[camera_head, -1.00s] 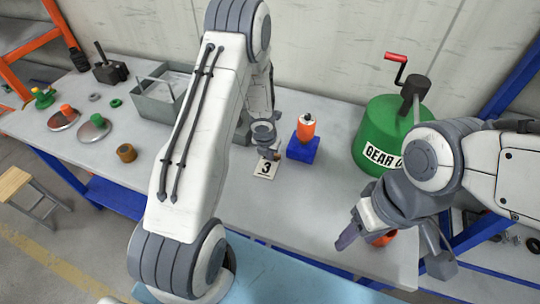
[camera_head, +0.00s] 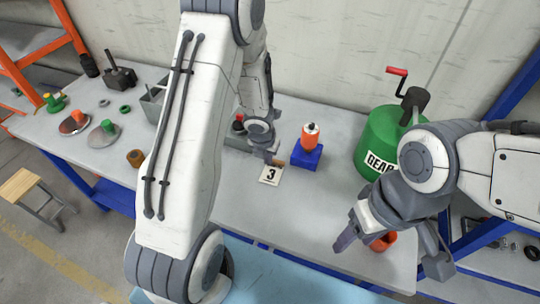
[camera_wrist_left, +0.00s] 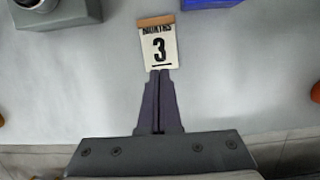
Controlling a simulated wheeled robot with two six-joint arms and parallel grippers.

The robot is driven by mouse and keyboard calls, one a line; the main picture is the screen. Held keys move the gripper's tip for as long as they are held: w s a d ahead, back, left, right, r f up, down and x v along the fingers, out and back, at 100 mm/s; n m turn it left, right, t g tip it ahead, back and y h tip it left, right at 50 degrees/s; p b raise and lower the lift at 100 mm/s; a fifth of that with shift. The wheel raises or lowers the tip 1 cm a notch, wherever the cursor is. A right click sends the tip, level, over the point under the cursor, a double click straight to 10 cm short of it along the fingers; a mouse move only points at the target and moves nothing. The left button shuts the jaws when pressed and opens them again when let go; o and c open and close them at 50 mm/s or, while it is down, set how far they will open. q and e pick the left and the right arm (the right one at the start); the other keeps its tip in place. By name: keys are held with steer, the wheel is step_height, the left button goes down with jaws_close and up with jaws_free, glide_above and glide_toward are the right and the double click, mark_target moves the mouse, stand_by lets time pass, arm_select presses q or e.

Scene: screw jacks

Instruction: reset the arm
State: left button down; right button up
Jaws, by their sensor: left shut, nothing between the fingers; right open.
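My right gripper (camera_head: 346,240) is at the bench's front right, pointing down and left. It is open, though its fingers overlap in this view.
An orange cylinder (camera_head: 310,135) stands on a blue block (camera_head: 305,157) right of the card. A green gear-oil drum (camera_head: 376,135) with a crank stands further right. An orange ring (camera_head: 384,242) lies beside my right gripper. Disc-based jacks (camera_head: 103,134) stand at left.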

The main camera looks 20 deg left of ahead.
arm_select(q)
steer(key=shift+r, duration=0.25)
steer(key=s+d+r+n+y+b, duration=0.25)
steer(key=s+d+r+n, duration=0.25)
steer(key=d+r+n, duration=0.55)
steer(key=s+d+r+n+g+h+b, duration=0.1)
steer(key=s+d+r+n, duration=0.1)
steer(key=s+n, duration=0.7)
steer(key=s+d+r+n+g+h+b, duration=0.1)
steer(key=s+d+n, duration=0.3)
steer(key=s+n, duration=0.5)
steer(key=shift+s+d+r+g+h+b, duration=0.35)
steer(key=shift+s+r+h, duration=0.5)
steer(key=shift+s, duration=0.3)
